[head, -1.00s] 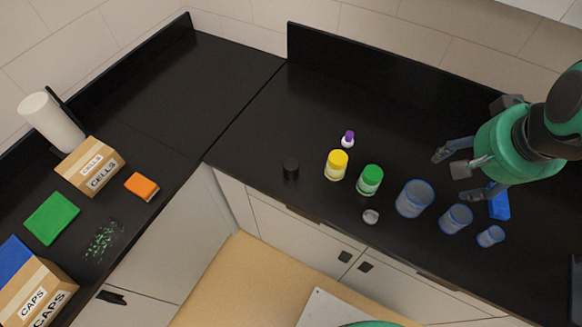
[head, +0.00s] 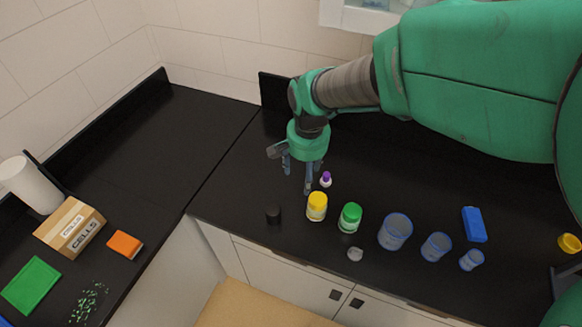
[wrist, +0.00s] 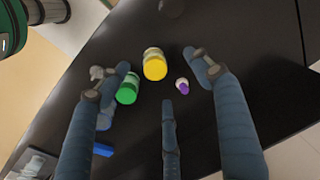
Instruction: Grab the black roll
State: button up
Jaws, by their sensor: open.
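The black roll (head: 273,214) is a short dark cylinder standing on the black counter, left of a yellow-capped jar (head: 317,206). My gripper (head: 296,178) is open and empty with its fingers pointing down. In the head view it appears above and a little right of the roll, apart from it. A finger appears close beside the small purple-capped bottle (head: 326,179); I cannot tell whether they touch. In the wrist view my spread fingers (wrist: 160,82) frame the jars, and a dark round shape at the top edge may be the roll.
A green-capped jar (head: 350,217), a small grey piece (head: 355,254), several blue-tinted cups (head: 396,231) and a blue block (head: 474,224) stand to the right. An orange block (head: 125,244) and a CELLS box (head: 71,227) are left. The back-left counter is clear.

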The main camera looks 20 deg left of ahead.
send_over(273, 209)
notch_tip(273, 209, down, 8)
jog(key=shift+s+a+g+h+p, duration=0.1)
jog(key=shift+a+g+h+p, duration=0.2)
jog(key=shift+g+p, duration=0.1)
jog(key=shift+f, duration=0.1)
jog(key=shift+d+f+b, duration=0.1)
jog(key=shift+f+b, duration=0.2)
jog(key=shift+f, duration=3.9)
jog(key=shift+d+f, duration=0.15)
jog(key=shift+f, duration=2.45)
jog(key=c, duration=1.3)
